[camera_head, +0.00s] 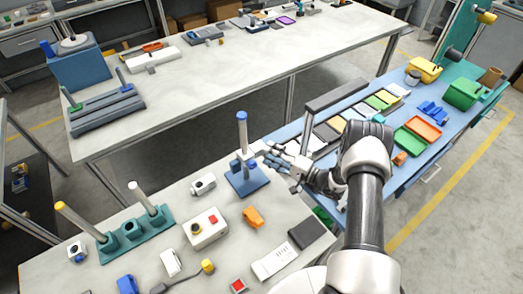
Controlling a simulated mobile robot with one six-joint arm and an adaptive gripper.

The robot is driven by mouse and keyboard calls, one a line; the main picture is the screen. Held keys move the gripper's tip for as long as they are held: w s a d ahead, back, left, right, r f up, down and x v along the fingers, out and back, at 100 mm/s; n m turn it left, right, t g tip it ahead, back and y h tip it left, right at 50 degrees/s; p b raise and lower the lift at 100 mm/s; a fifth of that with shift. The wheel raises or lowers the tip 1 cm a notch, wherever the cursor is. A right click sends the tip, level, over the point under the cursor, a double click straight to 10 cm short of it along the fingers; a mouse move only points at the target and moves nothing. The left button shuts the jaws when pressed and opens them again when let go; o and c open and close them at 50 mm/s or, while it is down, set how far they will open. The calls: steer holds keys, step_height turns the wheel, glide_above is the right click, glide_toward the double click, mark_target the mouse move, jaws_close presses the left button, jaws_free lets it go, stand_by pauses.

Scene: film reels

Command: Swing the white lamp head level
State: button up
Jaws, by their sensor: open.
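A blue stand (248,184) with an upright grey post (242,134) and a blue cap sits on the near bench. A small pale part at the post's lower middle may be the white lamp head (243,155); it is too small and partly covered to tell its tilt. My gripper (267,158) is open, just right of the post and at the height of this part. Its fingers point left toward the post. I cannot tell whether they touch it.
A teal rack (135,235) with posts stands at the left of the near bench. A white control box (206,228), an orange piece (253,216) and a small white device (203,184) lie near the stand. A dark raised bar (336,95) stands behind my gripper.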

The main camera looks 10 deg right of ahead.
steer(key=v, duration=0.6)
steer(key=shift+s+r, duration=0.1)
steer(key=shift+r, duration=0.05)
steer(key=s+a+r+n+g+h+b, duration=0.1)
steer(key=s+a+r+n+g, duration=0.1)
steer(key=s+a+r+g, duration=0.4)
steer(key=s+a+r+n+g+b, duration=0.1)
steer(key=s+a+r+n+g, duration=0.15)
steer(key=r, duration=0.55)
steer(key=s+a+r+n+g+h+b, duration=0.1)
steer(key=s+a+r+n+g, duration=0.3)
steer(key=r, duration=0.3)
steer(key=s+d+r+t+h+b, duration=0.1)
steer(key=s+d+r+t+h, duration=0.1)
steer(key=s+h, duration=0.3)
steer(key=s+d+r+t+h+b, duration=0.1)
steer(key=s+r+h, duration=0.3)
steer(key=s, duration=1)
steer(key=shift+d+t+h+b, duration=0.35)
steer(key=shift+d+t+h, duration=0.4)
steer(key=shift+h, duration=0.15)
